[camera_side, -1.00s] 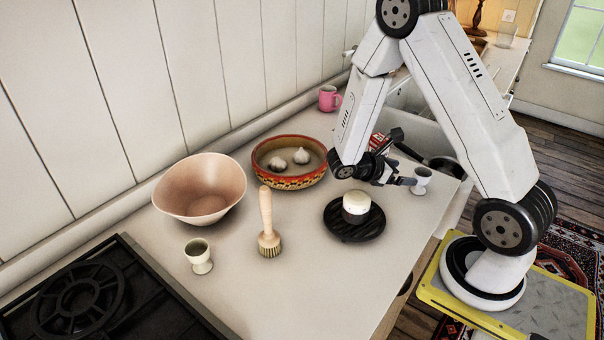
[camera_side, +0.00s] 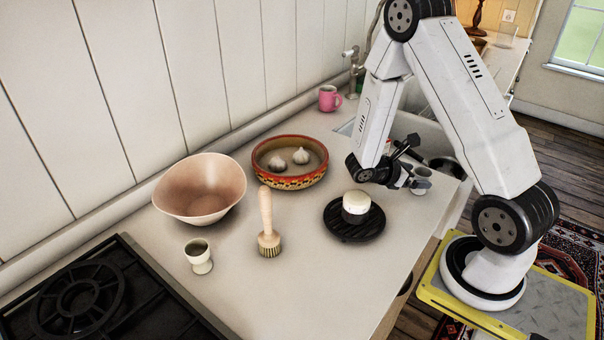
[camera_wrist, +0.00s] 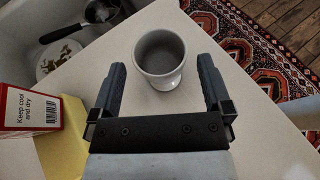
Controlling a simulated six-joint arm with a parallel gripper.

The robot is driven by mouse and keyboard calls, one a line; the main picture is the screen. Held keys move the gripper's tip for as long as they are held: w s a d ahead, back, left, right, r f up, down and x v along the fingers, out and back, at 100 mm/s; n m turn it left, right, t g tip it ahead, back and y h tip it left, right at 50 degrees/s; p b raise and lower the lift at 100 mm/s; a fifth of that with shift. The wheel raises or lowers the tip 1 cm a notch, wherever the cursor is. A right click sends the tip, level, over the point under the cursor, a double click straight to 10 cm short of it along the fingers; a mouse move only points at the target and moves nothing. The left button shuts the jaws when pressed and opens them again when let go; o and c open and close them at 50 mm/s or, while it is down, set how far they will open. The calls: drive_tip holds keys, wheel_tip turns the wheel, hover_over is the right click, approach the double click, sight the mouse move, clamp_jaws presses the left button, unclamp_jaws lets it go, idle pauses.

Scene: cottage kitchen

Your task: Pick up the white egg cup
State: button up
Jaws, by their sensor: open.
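The white egg cup (camera_wrist: 160,78) stands upright on the counter in the wrist view, its empty bowl facing me. In the side view this egg cup (camera_side: 423,172) is near the counter's right end, partly hidden by my fingers. My gripper (camera_wrist: 161,66) is open, with one finger on each side of the cup and a visible gap on both sides. In the side view my gripper (camera_side: 412,181) is low beside the cup. I cannot tell how far down the fingers reach.
A second egg cup (camera_side: 199,264) stands far left. A red-and-white box (camera_wrist: 28,112) and a yellow item (camera_wrist: 70,140) lie close to my left finger. A black round stand (camera_side: 345,234) holds a white-topped round item (camera_side: 356,202). The sink (camera_wrist: 60,18) and counter edge are near.

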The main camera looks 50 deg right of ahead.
drive_tip(key=shift+x, duration=1.4)
drive_tip(key=c, duration=1.3)
drive_tip(key=shift+o, duration=0.2)
drive_tip(key=shift+r, duration=0.1)
wheel_tip(320, 180, up, 10)
